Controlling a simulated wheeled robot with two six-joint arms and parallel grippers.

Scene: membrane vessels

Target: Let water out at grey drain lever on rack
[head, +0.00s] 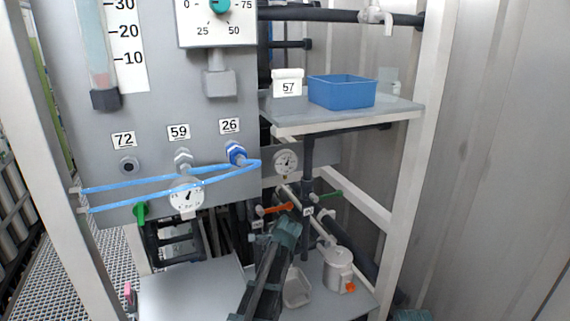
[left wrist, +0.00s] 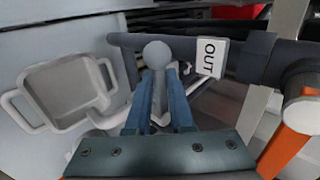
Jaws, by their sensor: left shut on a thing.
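My left gripper (head: 296,211) reaches up from the bottom of the head view to the dark pipework under the shelf. In the left wrist view its two blue fingers (left wrist: 158,100) are shut on the grey drain lever (left wrist: 157,54), whose round grey end shows just beyond the fingertips. In the head view the lever is hidden or too small to make out. My right gripper is not in view.
An orange lever (head: 275,209) and a green lever (head: 329,195) are close by on the pipes. Below are a white handled tray (head: 297,288) and a lidded pot (head: 339,268). A blue bin (head: 341,91) stands on the shelf. A gauge (head: 286,162) hangs above.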

